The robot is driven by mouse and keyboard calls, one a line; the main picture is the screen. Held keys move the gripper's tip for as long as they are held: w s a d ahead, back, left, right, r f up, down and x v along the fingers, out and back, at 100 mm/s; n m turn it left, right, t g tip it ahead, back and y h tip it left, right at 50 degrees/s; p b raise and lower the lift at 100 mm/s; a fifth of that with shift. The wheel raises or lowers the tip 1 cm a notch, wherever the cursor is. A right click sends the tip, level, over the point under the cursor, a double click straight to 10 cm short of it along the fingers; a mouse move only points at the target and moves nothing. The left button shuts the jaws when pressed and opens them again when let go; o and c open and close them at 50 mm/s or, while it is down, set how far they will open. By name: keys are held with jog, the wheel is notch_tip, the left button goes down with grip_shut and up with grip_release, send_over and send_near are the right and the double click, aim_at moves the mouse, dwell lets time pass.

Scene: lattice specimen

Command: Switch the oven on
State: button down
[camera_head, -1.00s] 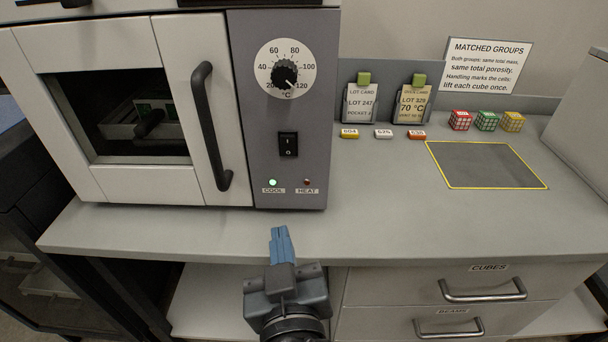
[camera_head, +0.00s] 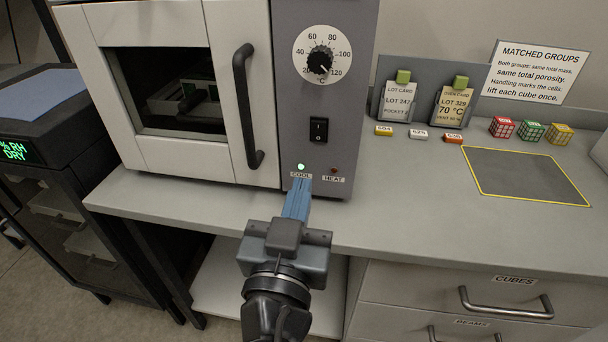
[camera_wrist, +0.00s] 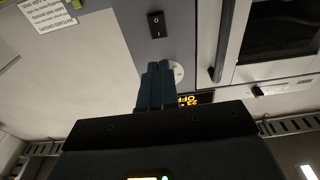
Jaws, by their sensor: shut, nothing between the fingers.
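The oven (camera_head: 290,100) stands on the bench with its door shut. Its dark grey panel has a black temperature dial (camera_head: 320,61), and below it a black rocker switch (camera_head: 318,130). The COOL lamp (camera_head: 301,167) glows green and the HEAT lamp (camera_head: 333,171) is dark. My gripper (camera_head: 298,190) is shut and empty, its blue fingers in front of the panel's lower edge, below the switch. In the wrist view the rocker switch (camera_wrist: 156,24) shows beyond the fingertips (camera_wrist: 158,68), apart from them. An orange display (camera_wrist: 190,100), partly hidden by my gripper, reads OFF.
Two lot cards (camera_head: 397,101) stand right of the oven, with small labelled tags (camera_head: 419,134) before them. Three coloured cubes (camera_head: 532,131) sit behind a yellow-outlined grey area (camera_head: 525,177). Drawers (camera_head: 470,300) are under the bench. The bench front is clear.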

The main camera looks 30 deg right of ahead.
jog(key=p, duration=0.4)
send_near(318, 125)
jog(key=x, duration=0.5)
jog(key=shift+w+r, duration=0.15)
jog(key=shift+x, duration=0.8)
jog(key=shift+d+f, duration=0.1)
jog(key=shift+f, duration=0.1)
jog(key=shift+r+b, duration=0.1)
jog(key=shift+b, duration=0.2)
